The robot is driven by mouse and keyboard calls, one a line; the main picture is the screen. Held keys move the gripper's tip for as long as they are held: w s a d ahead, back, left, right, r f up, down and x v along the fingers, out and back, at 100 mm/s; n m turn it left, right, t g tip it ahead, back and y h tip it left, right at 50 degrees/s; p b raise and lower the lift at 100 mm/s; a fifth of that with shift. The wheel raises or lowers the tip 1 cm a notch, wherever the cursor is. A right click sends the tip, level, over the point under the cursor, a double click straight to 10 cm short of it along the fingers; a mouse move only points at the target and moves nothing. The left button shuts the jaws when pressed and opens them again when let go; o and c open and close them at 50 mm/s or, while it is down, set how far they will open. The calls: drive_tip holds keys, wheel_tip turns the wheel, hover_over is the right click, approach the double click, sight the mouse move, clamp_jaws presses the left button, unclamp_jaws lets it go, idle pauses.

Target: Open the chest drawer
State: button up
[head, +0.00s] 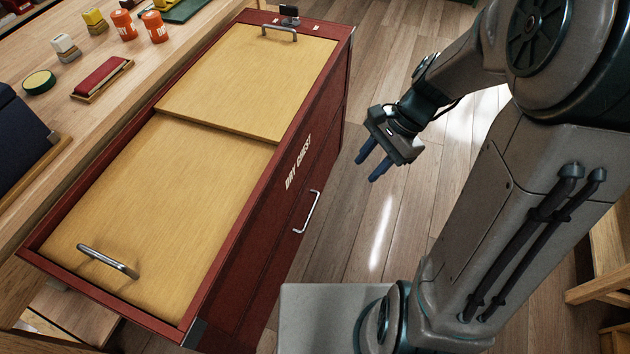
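A dark red chest (240,245) lettered "DRY CHEST" stands left of centre, with two yellow wooden panels on its top. Its right-hand front face carries a silver bar handle (307,212) on the drawer front, which looks flush with the chest. My gripper (372,167) is to the right of the chest, above the floor, with its two blue fingers apart and nothing visible between them. It is apart from the handle, up and to the right of it in the picture.
Two lid handles, near (108,261) and far (279,31), stand up from the top panels. A wooden bench (140,72) with orange jars (124,25) and small blocks runs along the left. Wooden floor (405,215) is clear right of the chest. A wooden frame (605,250) stands at the right edge.

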drive_tip(key=w+f+m+t+y+b, duration=0.3)
drive_tip(key=f+m+b, duration=0.5)
drive_tip(key=f, duration=0.9)
drive_tip(key=w+d+f+m+t+y+b, duration=0.1)
drive_tip(key=w+f+m+t+y+b, duration=0.3)
drive_tip(key=f+m, duration=1)
drive_tip(key=w+f+m+y+b, duration=0.3)
drive_tip(key=w+f+m+b, duration=0.45)
drive_tip(key=f, duration=1.25)
drive_tip(key=w+a+f+n+b, duration=0.1)
drive_tip(key=a+b, duration=0.4)
drive_tip(key=a, duration=0.7)
drive_tip(key=shift+w+a+f+b, duration=0.3)
drive_tip(key=shift+w+f, duration=0.35)
drive_tip(key=shift+w, duration=0.2)
drive_tip(key=shift+d, duration=0.1)
clamp_jaws()
